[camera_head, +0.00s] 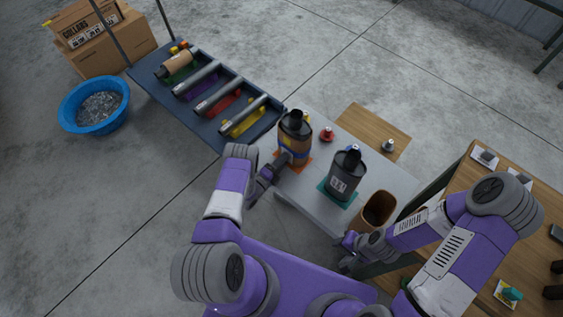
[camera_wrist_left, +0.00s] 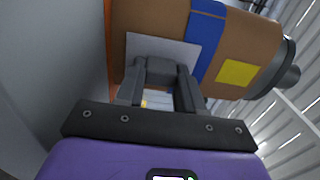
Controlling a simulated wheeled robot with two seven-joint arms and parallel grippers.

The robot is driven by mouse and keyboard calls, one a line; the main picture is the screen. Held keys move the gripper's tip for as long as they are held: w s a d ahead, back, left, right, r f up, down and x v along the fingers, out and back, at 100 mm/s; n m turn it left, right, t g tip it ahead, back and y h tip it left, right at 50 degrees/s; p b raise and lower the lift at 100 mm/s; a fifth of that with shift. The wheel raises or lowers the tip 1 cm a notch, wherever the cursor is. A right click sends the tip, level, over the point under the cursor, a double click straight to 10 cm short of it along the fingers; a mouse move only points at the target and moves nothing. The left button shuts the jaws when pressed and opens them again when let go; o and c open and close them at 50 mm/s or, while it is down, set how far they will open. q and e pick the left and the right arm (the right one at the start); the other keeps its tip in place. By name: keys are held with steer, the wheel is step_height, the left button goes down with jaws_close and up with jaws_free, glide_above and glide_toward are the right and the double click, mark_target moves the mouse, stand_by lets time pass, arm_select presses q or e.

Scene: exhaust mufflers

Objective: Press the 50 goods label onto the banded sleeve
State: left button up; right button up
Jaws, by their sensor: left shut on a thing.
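The banded sleeve (camera_head: 294,150) is a brown wrap with a blue band around an upright dark muffler on the grey table. In the left wrist view the sleeve (camera_wrist_left: 150,15) fills the top, with the blue band (camera_wrist_left: 205,40) and a yellow patch. My left gripper (camera_head: 283,161) is at the sleeve's near side. In the wrist view its fingers (camera_wrist_left: 163,70) are shut on a pale label (camera_wrist_left: 185,52). The label's face is hidden, and I cannot tell whether it touches the sleeve. My right gripper (camera_head: 350,240) is beside an open brown sleeve (camera_head: 379,208); its jaws are unclear.
A dark muffler (camera_head: 346,176) stands on a teal mat right of the banded sleeve. A red object (camera_head: 327,134) sits behind them. A blue rack (camera_head: 155,83) with several metal tubes is at upper left. A blue tub (camera_head: 66,117) and cardboard boxes stand beyond it.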

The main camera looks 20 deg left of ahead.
arm_select(q)
steer(key=shift+s, duration=0.1)
steer(key=shift+p+v, duration=1.25)
steer(key=shift+v, duration=2.2)
steer(key=shift+r, duration=0.1)
